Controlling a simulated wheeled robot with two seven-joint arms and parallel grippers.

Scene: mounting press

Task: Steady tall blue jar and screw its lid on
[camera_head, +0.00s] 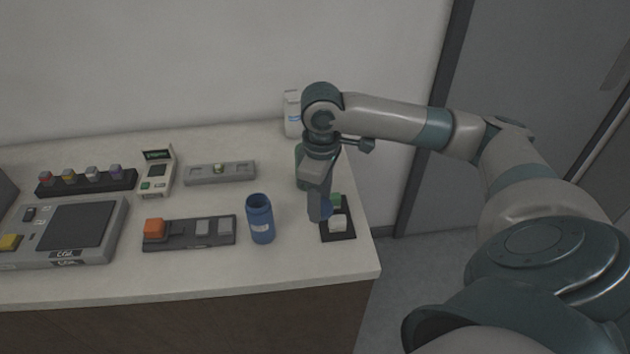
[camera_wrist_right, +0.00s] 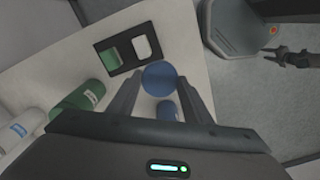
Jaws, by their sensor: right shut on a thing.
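The tall blue jar (camera_head: 260,220) stands upright and open-topped on the table, left of my right gripper. It also shows in the right wrist view (camera_wrist_right: 167,111), partly hidden. My right gripper (camera_head: 320,212) points down over the black tray and is shut on a round blue lid (camera_wrist_right: 159,78), held between its fingertips. The lid is apart from the jar. A small dark gripper, seemingly my left one (camera_wrist_right: 283,54), shows far off at the right of the wrist view, away from the jar. Its jaws are too small to judge.
The black tray (camera_head: 349,236) with a green and a white piece lies near the table's right edge. A white bottle (camera_head: 292,115) and a green bottle (camera_wrist_right: 80,107) stand behind. A dark panel (camera_head: 190,243) with an orange button lies left of the jar.

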